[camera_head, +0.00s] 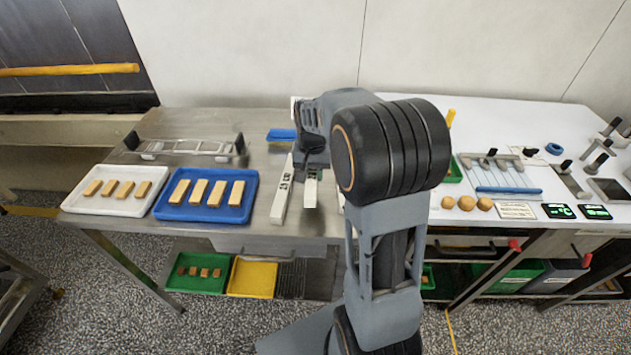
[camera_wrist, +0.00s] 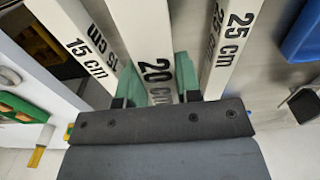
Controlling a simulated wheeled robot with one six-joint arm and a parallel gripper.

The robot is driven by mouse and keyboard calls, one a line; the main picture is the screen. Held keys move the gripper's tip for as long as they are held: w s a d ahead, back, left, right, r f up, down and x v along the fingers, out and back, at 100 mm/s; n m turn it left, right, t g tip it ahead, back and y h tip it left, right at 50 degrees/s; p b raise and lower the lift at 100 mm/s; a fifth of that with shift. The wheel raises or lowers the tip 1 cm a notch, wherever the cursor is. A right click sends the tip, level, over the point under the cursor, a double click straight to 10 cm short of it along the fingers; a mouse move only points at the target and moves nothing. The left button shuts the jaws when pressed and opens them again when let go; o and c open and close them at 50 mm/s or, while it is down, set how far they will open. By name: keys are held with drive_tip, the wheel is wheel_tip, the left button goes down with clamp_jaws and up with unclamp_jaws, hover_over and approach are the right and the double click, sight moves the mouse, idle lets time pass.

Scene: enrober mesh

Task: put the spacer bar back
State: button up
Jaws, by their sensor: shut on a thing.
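My gripper (camera_wrist: 158,92) has its green fingers shut on the sides of a white spacer bar marked 20 cm (camera_wrist: 145,35). In the head view this held bar (camera_head: 311,192) hangs or lies below my gripper (camera_head: 312,165); I cannot tell whether it touches the table. A white bar marked 25 cm (camera_wrist: 232,35) is on one side of it and one marked 15 cm (camera_wrist: 75,30) on the other. In the head view, the 25 cm bar (camera_head: 283,195) lies just left of the held bar. My arm hides the 15 cm bar there.
A blue tray (camera_head: 160,213) and a white tray (camera_head: 68,203) with tan bars stand left on the steel table (camera_head: 262,180). A metal frame (camera_head: 190,148) lies behind them. A small blue object (camera_head: 281,135) is at the back. The right worktop holds tools and round buns (camera_head: 466,203).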

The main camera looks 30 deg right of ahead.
drive_tip(key=shift+w+d+f, duration=0.1)
drive_tip(key=shift+d+f, duration=0.35)
drive_tip(key=shift+f, duration=0.8)
drive_tip(key=shift+d+f, duration=0.15)
drive_tip(key=shift+f, duration=0.8)
drive_tip(key=shift+f, duration=0.15)
drive_tip(key=o, duration=1.1)
drive_tip(key=shift+c, duration=0.2)
wheel_tip(320, 180, up, 12)
drive_tip(key=shift+f, duration=0.2)
drive_tip(key=s+a+n, duration=0.1)
drive_tip(key=s, duration=0.1)
drive_tip(key=s+a+r+t, duration=0.1)
drive_tip(key=s+a, duration=0.1)
drive_tip(key=s+a+r+n, duration=0.1)
drive_tip(key=s+a, duration=0.1)
drive_tip(key=shift+s+a+n+t, duration=0.15)
drive_tip(key=shift+s+n+t, duration=0.15)
drive_tip(key=shift+s, duration=0.05)
drive_tip(key=s+a+f+n+t, duration=0.2)
drive_tip(key=s+a+f+n, duration=0.1)
drive_tip(key=s, duration=0.6)
drive_tip(key=shift+s+a+n, duration=0.15)
drive_tip(key=shift+a+n, duration=0.15)
drive_tip(key=shift+a, duration=0.45)
